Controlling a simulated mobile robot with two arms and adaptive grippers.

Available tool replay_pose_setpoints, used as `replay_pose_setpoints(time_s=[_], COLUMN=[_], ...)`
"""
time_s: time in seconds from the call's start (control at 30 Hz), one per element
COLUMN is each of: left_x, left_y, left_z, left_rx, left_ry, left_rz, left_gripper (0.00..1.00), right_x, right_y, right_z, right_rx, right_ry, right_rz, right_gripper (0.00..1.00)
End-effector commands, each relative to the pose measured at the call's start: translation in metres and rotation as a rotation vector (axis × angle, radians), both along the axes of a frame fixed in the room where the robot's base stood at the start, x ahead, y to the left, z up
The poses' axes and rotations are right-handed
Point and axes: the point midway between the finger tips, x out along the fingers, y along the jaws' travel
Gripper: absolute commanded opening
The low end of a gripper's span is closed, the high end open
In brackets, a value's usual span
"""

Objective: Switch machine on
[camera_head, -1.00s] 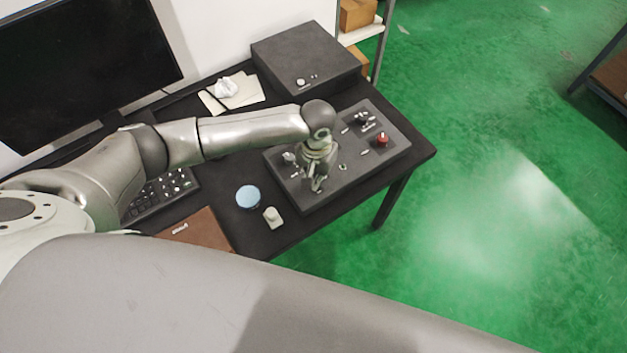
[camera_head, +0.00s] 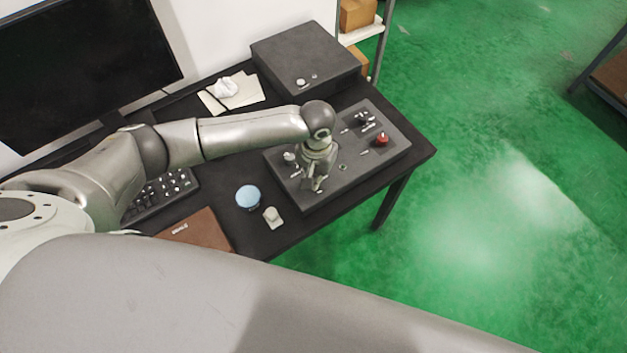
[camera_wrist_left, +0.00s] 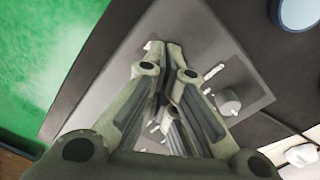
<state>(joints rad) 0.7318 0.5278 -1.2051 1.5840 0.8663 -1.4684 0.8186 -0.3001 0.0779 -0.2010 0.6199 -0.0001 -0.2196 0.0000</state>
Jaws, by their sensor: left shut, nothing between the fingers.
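The machine's dark grey control panel (camera_head: 337,190) lies on the right part of the black table. It carries a red button (camera_head: 382,139), dark knobs (camera_head: 363,119), a small green-ringed button (camera_head: 343,167) and a light knob (camera_head: 289,157) at its left. My left gripper (camera_head: 318,187) points down over the panel's left front part. In the left wrist view the shut, empty fingers (camera_wrist_left: 174,48) are at the panel (camera_wrist_left: 212,43), close to a small white switch; whether they touch it I cannot tell. A round knob (camera_wrist_left: 228,101) shows beside them. My right gripper is not in view.
A black box (camera_head: 305,62) stands behind the panel. A blue round lid (camera_head: 248,196), a small whitish object (camera_head: 272,217), a brown notebook (camera_head: 196,232), a keyboard (camera_head: 160,190) and a monitor (camera_head: 85,65) are to the left.

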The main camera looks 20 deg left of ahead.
Motion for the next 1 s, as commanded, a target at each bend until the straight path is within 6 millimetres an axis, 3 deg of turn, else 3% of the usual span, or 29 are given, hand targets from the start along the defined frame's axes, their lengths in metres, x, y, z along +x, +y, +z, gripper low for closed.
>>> replay_pose_setpoints(time_s=[1.0], left_x=[0.0], left_y=[0.0], left_z=[-0.016], left_rx=[0.0], left_ry=[0.0], left_rz=[0.0], left_gripper=[0.0], right_x=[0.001], right_y=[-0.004], right_z=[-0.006], right_rx=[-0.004], right_ry=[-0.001], right_rz=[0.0], right_gripper=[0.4])
